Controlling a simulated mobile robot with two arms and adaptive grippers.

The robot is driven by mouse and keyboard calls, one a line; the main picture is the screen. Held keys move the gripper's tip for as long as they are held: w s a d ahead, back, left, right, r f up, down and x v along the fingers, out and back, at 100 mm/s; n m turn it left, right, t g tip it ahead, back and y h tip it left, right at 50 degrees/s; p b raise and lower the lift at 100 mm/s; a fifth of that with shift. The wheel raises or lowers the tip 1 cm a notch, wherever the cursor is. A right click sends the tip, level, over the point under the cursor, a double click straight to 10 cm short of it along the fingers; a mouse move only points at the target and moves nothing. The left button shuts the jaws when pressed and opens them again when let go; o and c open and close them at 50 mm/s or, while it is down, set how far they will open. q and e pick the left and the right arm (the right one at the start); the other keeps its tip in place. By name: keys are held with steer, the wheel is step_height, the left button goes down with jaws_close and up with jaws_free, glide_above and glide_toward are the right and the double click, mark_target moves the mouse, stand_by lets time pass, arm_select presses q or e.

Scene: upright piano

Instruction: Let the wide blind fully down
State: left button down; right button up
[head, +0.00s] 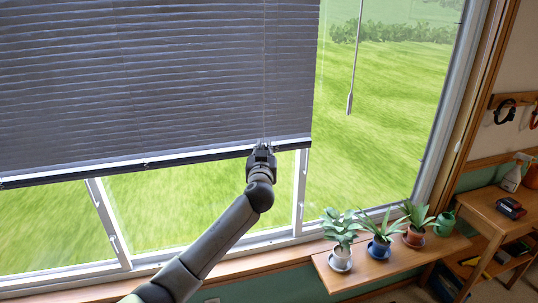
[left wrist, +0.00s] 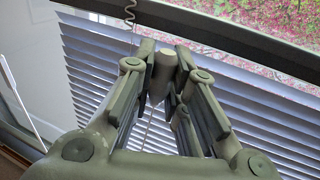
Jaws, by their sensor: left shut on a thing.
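The wide blind (head: 150,80) is a grey slatted blind hanging over the left and middle of the window. Its dark bottom rail (head: 110,167) hangs well above the sill, with grass showing below it. My left gripper (head: 262,148) is at the rail near its right end. In the left wrist view the fingers (left wrist: 165,58) are shut on a small tapered cord pull (left wrist: 162,82), with a thin cord running down from it. Blind slats (left wrist: 85,60) lie behind it. In the head view the pull is hidden by the gripper. My right gripper is not in view.
A second pull (head: 349,104) hangs on a cord right of the blind. Several potted plants (head: 381,232) stand on a wooden shelf (head: 350,272) below the window. A wooden desk (head: 490,208) is at the far right. The window right of the blind is clear.

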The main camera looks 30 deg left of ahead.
arm_select(q)
steer(key=shift+s+a+f, duration=0.25)
steer(key=shift+s+a, duration=0.4)
steer(key=shift+s, duration=0.1)
steer(key=shift+s+a+f, duration=0.25)
steer(key=shift+s+a, duration=0.35)
steer(key=shift+s, duration=0.15)
steer(key=shift+r, duration=0.1)
step_height(320, 180, up, 9)
steer(key=p, duration=0.6)
steer(key=shift+p, duration=0.3)
step_height(320, 180, up, 9)
steer(key=p, duration=0.6)
step_height(320, 180, up, 9)
steer(key=shift+f+p, duration=0.1)
steer(key=shift+p, duration=0.2)
